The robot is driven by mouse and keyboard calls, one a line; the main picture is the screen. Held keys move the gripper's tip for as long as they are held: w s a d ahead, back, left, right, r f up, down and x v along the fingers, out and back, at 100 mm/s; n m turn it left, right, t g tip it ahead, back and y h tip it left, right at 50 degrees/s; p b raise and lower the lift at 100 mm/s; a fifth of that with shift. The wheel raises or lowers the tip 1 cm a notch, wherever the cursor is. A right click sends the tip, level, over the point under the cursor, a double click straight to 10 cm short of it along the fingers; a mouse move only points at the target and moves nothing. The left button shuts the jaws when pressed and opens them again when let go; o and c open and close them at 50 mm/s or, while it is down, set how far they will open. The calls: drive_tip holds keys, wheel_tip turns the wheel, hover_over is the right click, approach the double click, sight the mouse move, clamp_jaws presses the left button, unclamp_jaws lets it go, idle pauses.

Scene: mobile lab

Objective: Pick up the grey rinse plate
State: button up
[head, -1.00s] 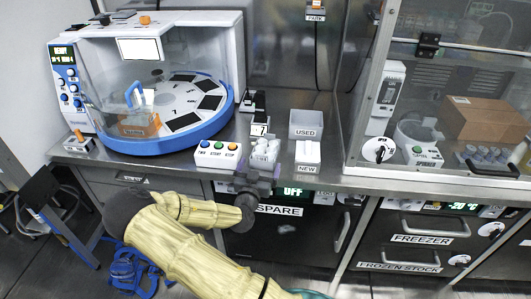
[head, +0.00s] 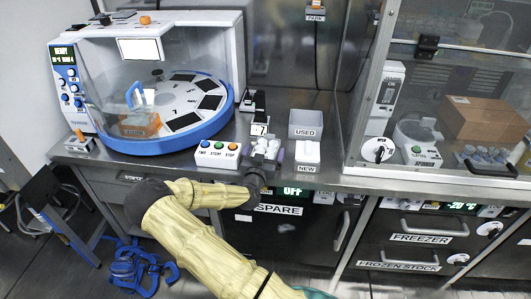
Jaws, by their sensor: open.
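I cannot single out the grey rinse plate with certainty. Several dark grey plates lie in the slots of the white carousel with a blue rim (head: 178,140), behind the clear front of the white machine. My gripper (head: 266,156) is at the bench's front edge, just right of the three-button box. It is open, with its purple-tinted fingers on either side of a cluster of small pale items (head: 265,147). My wrist hides the lower part of that cluster, and I cannot tell whether the fingers touch it.
The button box (head: 218,155) is close left of my gripper. The USED bin (head: 305,124) and NEW box (head: 307,153) stand to the right. A black and white holder marked 7 (head: 258,129) is behind. A glass cabinet (head: 440,90) bounds the right side.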

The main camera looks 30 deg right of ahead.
sight(265, 151)
drive_tip(key=shift+c, duration=0.4)
drive_tip(key=c, duration=1)
drive_tip(key=shift+o, duration=0.2)
drive_tip(key=shift+r, duration=0.1)
wheel_tip(265, 151, up, 10)
drive_tip(key=shift+f, duration=0.1)
